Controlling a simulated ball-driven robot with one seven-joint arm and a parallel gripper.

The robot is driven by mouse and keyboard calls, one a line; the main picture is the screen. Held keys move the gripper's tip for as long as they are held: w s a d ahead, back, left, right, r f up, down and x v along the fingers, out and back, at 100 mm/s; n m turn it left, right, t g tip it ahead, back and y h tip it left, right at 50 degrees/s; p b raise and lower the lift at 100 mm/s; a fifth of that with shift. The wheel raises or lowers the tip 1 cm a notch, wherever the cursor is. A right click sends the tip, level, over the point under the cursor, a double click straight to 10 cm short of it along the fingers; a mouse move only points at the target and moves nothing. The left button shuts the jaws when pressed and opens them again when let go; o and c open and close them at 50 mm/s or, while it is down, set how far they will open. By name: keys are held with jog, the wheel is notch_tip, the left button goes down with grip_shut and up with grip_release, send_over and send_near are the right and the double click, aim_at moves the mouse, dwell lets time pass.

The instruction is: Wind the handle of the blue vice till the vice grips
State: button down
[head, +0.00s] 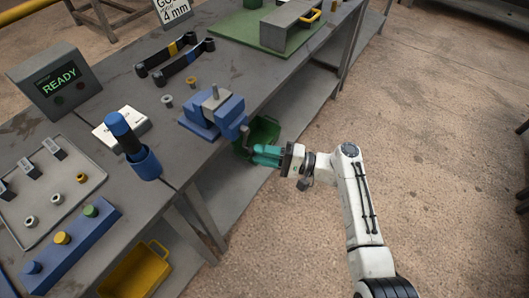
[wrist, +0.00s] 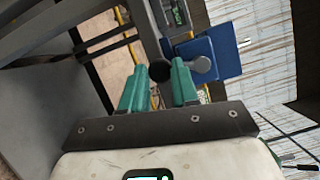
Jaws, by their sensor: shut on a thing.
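The blue vice (head: 198,128) is fixed at the front edge of the grey workbench. A small grey upright piece (head: 214,93) stands at its jaws; I cannot tell whether they touch it. The vice's dark handle (head: 245,132) is at its front, beyond the bench edge. My gripper (head: 256,155), with green fingers, is at the handle's end, shut on it. In the wrist view the handle's dark end (wrist: 160,71) sits between the two green fingers (wrist: 163,78), with part of the blue vice (wrist: 222,58) behind. The fingers partly hide the grip.
A green bin (head: 266,131) is below the bench edge, behind my gripper. A yellow bin (head: 133,275) is lower left. The floor at right is clear.

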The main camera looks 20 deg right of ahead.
jog(key=shift+s+f, duration=0.15)
jog(key=c, duration=0.8)
grip_release()
jog(key=b+v, duration=0.1)
jog(key=v, duration=0.9)
jog(key=shift+s+d+b, duration=0.15)
jog(key=shift+d+b, duration=0.2)
jog(key=shift+b, duration=0.05)
jog(key=shift+c, duration=0.3)
